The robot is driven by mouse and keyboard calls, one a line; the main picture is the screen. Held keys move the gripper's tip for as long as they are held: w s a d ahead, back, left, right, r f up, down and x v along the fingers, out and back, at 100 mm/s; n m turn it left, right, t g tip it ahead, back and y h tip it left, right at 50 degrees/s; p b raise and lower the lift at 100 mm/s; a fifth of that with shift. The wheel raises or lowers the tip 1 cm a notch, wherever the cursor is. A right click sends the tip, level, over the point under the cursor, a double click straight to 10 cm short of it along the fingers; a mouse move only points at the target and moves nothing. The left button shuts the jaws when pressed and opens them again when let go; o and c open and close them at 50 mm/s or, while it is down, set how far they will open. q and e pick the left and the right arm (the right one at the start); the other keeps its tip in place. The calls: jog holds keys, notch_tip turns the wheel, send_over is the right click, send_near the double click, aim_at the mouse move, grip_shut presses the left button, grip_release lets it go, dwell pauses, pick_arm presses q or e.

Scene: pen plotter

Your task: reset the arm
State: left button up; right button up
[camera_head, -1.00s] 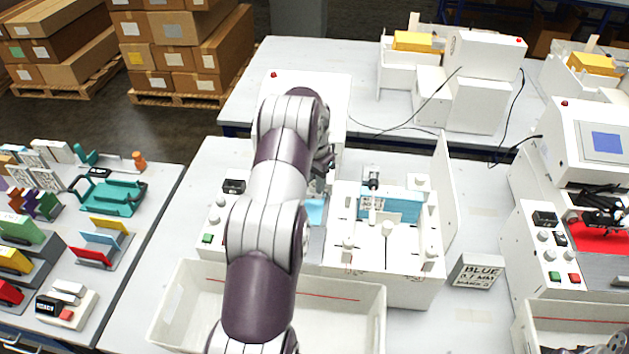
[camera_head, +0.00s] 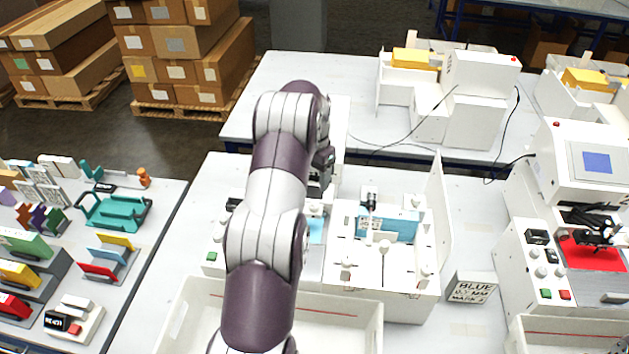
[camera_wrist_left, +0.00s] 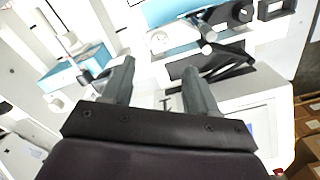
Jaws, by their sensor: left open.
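My left arm rises through the middle of the head view, and its dark gripper (camera_head: 324,170) is mostly hidden behind the arm, over the white plotter station. In the left wrist view the two grey fingers of my left gripper (camera_wrist_left: 159,78) are apart, with nothing seen between them. A black linkage (camera_wrist_left: 222,68) shows just beyond the right fingertip; whether they touch I cannot tell. The station's white tray section (camera_head: 385,285) holds a light-blue block (camera_head: 402,226), also at left in the left wrist view (camera_wrist_left: 75,68).
A white open bin (camera_head: 372,322) stands in front of the station. A second plotter (camera_head: 535,262) with a red sheet is at right. Coloured holders (camera_head: 112,212) fill the left table. Cables lie behind.

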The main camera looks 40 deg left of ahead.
pick_arm(q)
notch_tip(320, 180, up, 3)
jog(key=shift+p, duration=0.75)
pick_arm(e)
notch_tip(320, 180, up, 3)
